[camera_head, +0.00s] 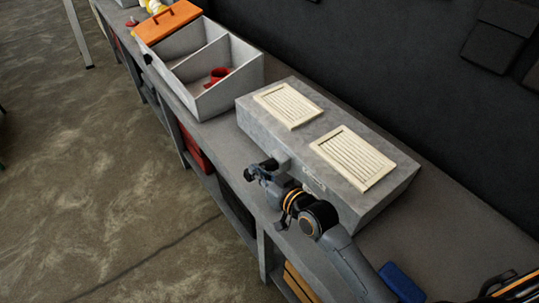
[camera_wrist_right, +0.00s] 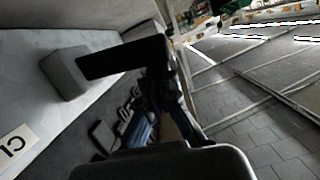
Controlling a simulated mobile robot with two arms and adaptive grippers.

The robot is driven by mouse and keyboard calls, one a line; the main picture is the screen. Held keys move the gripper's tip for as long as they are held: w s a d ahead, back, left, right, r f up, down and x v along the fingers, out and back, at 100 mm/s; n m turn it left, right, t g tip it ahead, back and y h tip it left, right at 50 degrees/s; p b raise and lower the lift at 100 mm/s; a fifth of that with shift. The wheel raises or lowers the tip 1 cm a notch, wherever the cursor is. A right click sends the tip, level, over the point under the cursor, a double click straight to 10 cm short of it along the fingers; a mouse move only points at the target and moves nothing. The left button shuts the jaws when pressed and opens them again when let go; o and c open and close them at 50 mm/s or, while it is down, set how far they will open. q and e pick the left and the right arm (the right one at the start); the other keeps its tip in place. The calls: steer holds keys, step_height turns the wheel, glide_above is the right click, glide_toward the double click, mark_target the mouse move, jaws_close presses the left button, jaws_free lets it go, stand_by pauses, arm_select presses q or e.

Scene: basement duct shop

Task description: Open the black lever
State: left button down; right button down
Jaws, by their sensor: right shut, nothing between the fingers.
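The black lever (camera_wrist_right: 122,58) shows in the wrist view as a flat dark bar. It sticks out from a grey block (camera_wrist_right: 64,74) on the side of a grey duct box. In the head view, the lever (camera_head: 269,163) is a small dark piece at the box's near side, partly hidden by my gripper. My right gripper (camera_head: 253,174) is shut and empty, right beside the lever; I cannot tell whether it touches it. In the wrist view its dark fingers (camera_wrist_right: 168,98) overlap the lever's outer end. My left gripper is not in view.
The duct box (camera_head: 245,116) lies on a long grey bench, with two cream vent grilles (camera_head: 288,105) (camera_head: 352,158) on top. A blue object (camera_head: 401,283) lies near my arm.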

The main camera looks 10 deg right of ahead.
mark_target(253, 179)
steer(key=shift+a+f+n+h, duration=0.2)
steer(key=shift+f+n, duration=0.25)
steer(key=shift+f, duration=0.15)
steer(key=shift+a+f+n+h, duration=0.15)
steer(key=shift+f+n+h, duration=0.05)
steer(key=shift+f+n, duration=0.3)
steer(key=shift+s+a+f+n, duration=0.15)
steer(key=shift+f+n, duration=0.1)
steer(key=shift+f, duration=0.2)
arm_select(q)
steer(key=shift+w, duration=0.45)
arm_select(e)
steer(key=shift+f, duration=0.5)
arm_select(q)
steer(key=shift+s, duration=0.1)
arm_select(e)
steer(key=shift+f, duration=0.1)
